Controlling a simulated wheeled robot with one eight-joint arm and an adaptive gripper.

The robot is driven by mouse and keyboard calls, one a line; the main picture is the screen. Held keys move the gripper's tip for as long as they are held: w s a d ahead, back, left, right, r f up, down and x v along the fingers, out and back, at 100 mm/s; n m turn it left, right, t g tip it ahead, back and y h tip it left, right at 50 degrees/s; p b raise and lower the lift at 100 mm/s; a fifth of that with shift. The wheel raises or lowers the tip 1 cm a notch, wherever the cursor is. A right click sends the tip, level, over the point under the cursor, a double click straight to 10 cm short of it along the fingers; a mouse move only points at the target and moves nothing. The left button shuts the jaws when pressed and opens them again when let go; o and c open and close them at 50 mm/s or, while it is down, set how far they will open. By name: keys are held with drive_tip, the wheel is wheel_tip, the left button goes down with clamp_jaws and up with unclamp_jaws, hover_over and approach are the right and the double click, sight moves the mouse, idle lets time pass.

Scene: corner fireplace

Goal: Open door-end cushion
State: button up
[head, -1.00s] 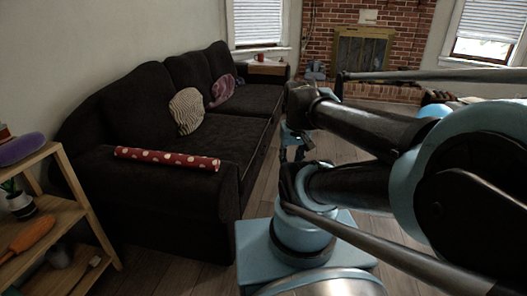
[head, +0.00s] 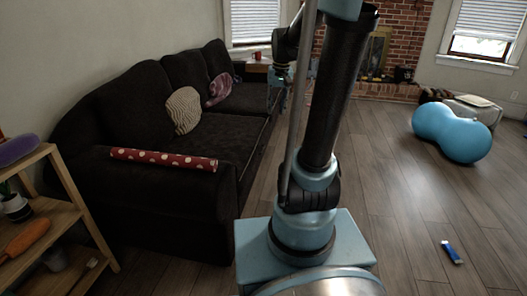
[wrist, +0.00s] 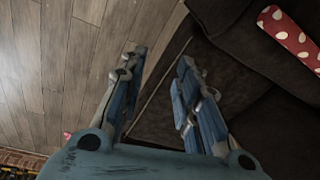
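The dark sofa (head: 150,195) stands along the left wall. A cream striped cushion (head: 183,110) leans on its backrest, and a purple cushion (head: 220,88) lies farther along. I cannot tell which end is the door end. My gripper (wrist: 158,62) is open and empty in the wrist view, its blue fingers apart above the sofa's front edge and the floor. In the head view my gripper (head: 279,75) is small near the sofa's far end, partly behind my arm. Neither cushion shows clearly in the wrist view.
A red polka-dot roll (head: 163,159) lies on the near sofa arm; it also shows in the wrist view (wrist: 292,38). A wooden shelf (head: 75,195) stands at left. A blue peanut ball (head: 452,135) and a small blue object (head: 452,252) are on the otherwise open floor at right.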

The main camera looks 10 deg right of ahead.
drive_tip(key=w+d+f+m, duration=0.1)
drive_tip(key=w+f, duration=0.3)
drive_tip(key=w, duration=1)
drive_tip(key=w+d+f, duration=0.1)
drive_tip(key=w+f, duration=0.3)
drive_tip(key=w, duration=1)
drive_tip(key=w+d+f+m+y, duration=0.1)
drive_tip(key=w+f, duration=0.9)
drive_tip(key=w, duration=0.1)
drive_tip(key=w+d+f+g, duration=0.1)
drive_tip(key=w+f, duration=0.3)
drive_tip(key=f, duration=0.3)
drive_tip(key=w+d+f, duration=0.1)
drive_tip(key=w+f, duration=0.3)
drive_tip(key=f, duration=0.3)
drive_tip(key=a+f, duration=0.1)
drive_tip(key=f, duration=0.7)
drive_tip(key=w+a+f, duration=0.1)
drive_tip(key=a+f, duration=0.1)
drive_tip(key=f, duration=0.6)
drive_tip(key=shift+a+f+m, duration=0.3)
drive_tip(key=shift+f, duration=0.05)
clamp_jaws()
